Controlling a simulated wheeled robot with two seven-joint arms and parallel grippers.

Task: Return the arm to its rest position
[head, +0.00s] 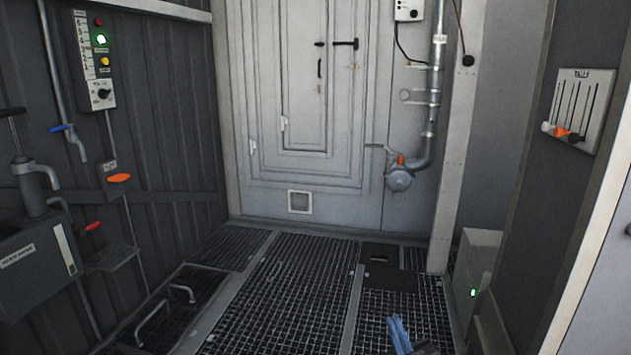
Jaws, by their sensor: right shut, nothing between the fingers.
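My right gripper (399,334) shows only in part at the bottom edge of the head view, right of the middle. Its blue fingers are together, with nothing seen between them. It is over the grated floor (300,285) and apart from everything around it. The rest of the right arm is mostly out of view. My left gripper is not in view.
A hand pump (35,190) and control panel (92,60) are on the left wall. A tally board (580,110) and low grey cabinet (475,270) are right.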

